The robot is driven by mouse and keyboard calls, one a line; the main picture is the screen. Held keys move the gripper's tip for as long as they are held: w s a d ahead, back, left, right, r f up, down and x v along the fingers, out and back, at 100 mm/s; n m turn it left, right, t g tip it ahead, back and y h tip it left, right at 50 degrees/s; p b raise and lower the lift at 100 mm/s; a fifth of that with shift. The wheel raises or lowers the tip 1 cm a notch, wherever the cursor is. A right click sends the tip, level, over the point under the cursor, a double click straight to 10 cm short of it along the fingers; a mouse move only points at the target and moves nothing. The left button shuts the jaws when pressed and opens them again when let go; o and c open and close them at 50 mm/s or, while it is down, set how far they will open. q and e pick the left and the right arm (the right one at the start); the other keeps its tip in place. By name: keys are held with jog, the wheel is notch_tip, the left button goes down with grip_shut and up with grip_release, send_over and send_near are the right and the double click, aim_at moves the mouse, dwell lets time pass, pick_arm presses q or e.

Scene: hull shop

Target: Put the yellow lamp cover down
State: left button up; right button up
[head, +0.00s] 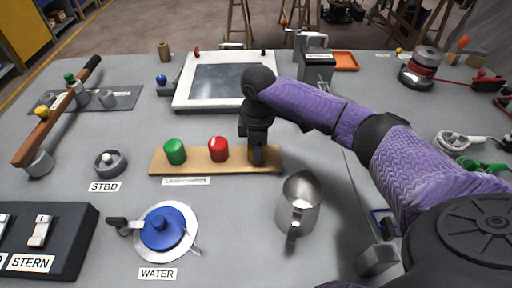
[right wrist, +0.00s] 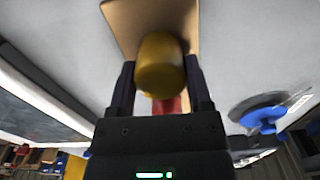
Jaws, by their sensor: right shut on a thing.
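The yellow lamp cover (right wrist: 160,65) is between the two fingers of my right gripper (right wrist: 160,78) in the right wrist view. In the head view my right gripper (head: 257,155) points down at the right end of a wooden board (head: 212,169) and mostly hides the yellow cover. The gripper is shut on the cover. Whether the cover touches the board, I cannot tell. A red cover (head: 218,149) and a green cover (head: 175,151) stand on the same board to the left. My left gripper is not in view.
A plate with a blue lid (head: 161,229) labelled WATER is in front. A framed dark panel (head: 232,84) lies behind the board. A label strip lies along the board's front edge.

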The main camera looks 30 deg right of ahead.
jog(key=o, duration=1.2)
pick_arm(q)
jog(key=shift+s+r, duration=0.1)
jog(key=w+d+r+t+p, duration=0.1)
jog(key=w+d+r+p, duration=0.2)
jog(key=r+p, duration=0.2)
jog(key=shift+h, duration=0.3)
pick_arm(e)
notch_tip(320, 180, up, 12)
jog(key=shift+r, duration=0.15)
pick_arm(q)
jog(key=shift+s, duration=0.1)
